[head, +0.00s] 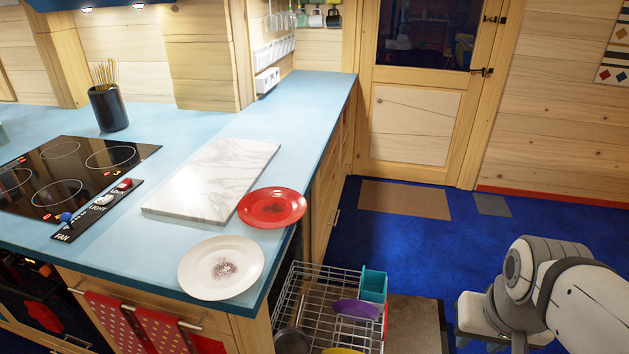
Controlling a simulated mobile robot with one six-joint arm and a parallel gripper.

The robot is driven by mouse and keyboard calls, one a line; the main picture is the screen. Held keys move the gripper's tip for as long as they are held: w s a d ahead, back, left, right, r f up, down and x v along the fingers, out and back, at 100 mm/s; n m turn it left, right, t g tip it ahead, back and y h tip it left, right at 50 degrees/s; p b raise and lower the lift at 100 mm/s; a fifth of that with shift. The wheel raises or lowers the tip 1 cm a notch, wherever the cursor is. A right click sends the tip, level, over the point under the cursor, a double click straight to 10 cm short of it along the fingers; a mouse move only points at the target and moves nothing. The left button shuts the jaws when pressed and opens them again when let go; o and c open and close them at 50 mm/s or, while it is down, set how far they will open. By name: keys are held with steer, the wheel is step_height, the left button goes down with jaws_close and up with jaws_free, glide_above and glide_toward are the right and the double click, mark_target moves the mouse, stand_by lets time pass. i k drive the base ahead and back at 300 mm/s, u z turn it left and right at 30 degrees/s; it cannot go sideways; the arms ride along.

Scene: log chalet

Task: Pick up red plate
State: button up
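The red plate (272,207) lies on the blue countertop (306,110) close to its right edge, with a dark smudge at its centre. It sits beside the right corner of a marble board and behind a white plate (221,268). The white plate also has a dark smudge and lies near the counter's front corner. Part of my arm shows at the lower right, well to the right of the counter and apart from the plates. My gripper is not visible in this view.
A marble board (212,180) lies left of the red plate. A cooktop (68,175) and a dark utensil pot (108,107) are farther left. An open dishwasher rack (325,300) holding a purple plate (356,309) juts out below the counter.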

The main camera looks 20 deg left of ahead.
mark_target(270, 207)
steer(key=u, duration=2.55)
steer(key=k, duration=1.15)
steer(key=z, duration=0.9)
steer(key=i, duration=1)
steer(key=u, duration=0.1)
